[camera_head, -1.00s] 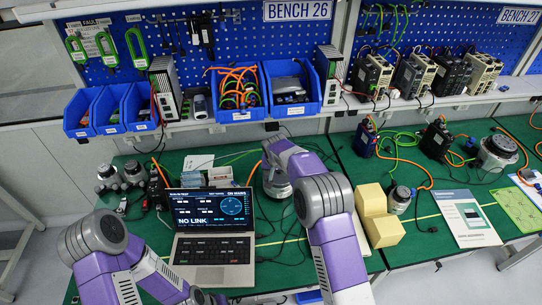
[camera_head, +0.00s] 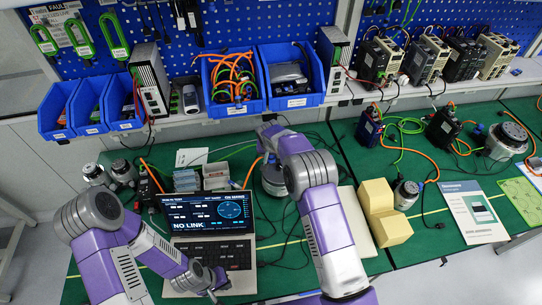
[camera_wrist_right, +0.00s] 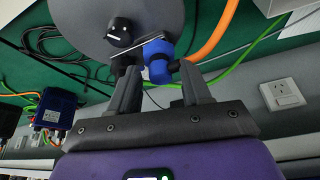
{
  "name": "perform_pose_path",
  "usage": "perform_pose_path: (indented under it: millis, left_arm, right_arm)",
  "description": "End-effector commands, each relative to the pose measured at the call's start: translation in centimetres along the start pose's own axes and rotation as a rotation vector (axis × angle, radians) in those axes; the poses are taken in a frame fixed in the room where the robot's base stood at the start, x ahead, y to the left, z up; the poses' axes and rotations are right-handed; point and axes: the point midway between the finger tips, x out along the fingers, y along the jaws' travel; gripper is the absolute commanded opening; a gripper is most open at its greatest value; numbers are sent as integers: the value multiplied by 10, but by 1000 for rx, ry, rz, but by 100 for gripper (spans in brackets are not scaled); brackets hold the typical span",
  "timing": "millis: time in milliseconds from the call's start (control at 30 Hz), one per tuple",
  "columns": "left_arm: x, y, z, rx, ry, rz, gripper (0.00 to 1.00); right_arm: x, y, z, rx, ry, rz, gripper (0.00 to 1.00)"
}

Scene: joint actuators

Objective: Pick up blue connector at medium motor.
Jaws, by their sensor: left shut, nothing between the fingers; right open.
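The blue connector (camera_wrist_right: 158,64) shows in the right wrist view, beside the rim of a grey round motor (camera_wrist_right: 165,18). A black connector (camera_wrist_right: 120,31) sits on the motor to its left. My right gripper (camera_wrist_right: 157,75) is open, with its two fingers on either side of the blue connector; I cannot tell whether they touch it. In the head view the motor (camera_head: 274,184) stands under my right arm, and the right fingers are hidden. My left gripper (camera_head: 213,284) is shut and empty over the front of the laptop.
The laptop (camera_head: 208,213) reads "NO LINK". Yellow blocks (camera_head: 378,207) and a smaller motor (camera_head: 406,194) stand right of my right arm. Orange (camera_wrist_right: 207,32) and green cables run near the connector. Blue bins (camera_head: 293,101) line the shelf behind.

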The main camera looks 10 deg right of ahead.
Motion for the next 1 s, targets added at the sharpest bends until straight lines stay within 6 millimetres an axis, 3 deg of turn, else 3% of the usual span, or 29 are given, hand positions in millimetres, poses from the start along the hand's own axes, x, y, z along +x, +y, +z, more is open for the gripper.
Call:
perform_pose_path:
  millis: [133,400,600,833,1000]
  left_arm:
    - [-1,0,0,0,1,0,0]
    - [0,0,0,0,0,0,0]
    - [0,0,0,0,0,0,0]
    - [0,0,0,0,0,0,0]
    - [1,0,0,0,0,0,0]
  right_arm:
    - [15,0,-1,1,2,-1,48]
    - [17,0,-1,1,2,-1,46]
    - [16,0,-2,1,2,-1,18]
    - [14,0,-3,1,3,-1,17]
    - [-6,-1,-12,1,7,-3,17]
